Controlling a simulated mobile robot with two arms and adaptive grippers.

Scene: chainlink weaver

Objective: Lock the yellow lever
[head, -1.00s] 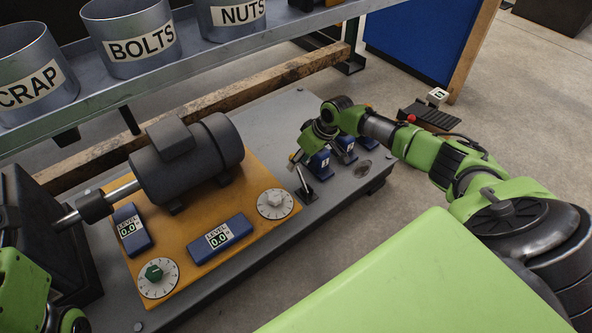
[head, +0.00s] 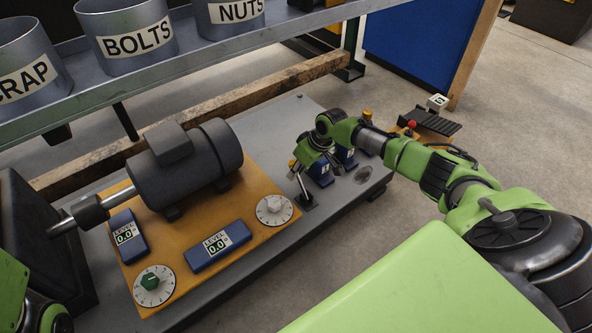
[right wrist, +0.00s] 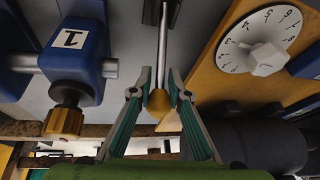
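The lever (head: 301,186) is a thin metal rod with a yellow tip (head: 292,164), rising from a dark base on the grey platform, right of the orange plate. In the right wrist view its rod (right wrist: 163,45) comes down from the top and its yellow tip (right wrist: 158,101) lies between my right fingers. My right gripper (right wrist: 160,72) is open around the tip, with small gaps on both sides. In the head view my right gripper (head: 300,160) is at the lever's top, partly hidden by its own wrist. My left gripper is outside the views; only part of that arm shows.
Blue blocks with yellow knobs, including block 1 (right wrist: 72,55), stand close beside the lever. A white dial (head: 274,209) and a dark motor (head: 187,165) sit on the orange plate (head: 185,270). A shelf with labelled bins (head: 125,40) runs behind.

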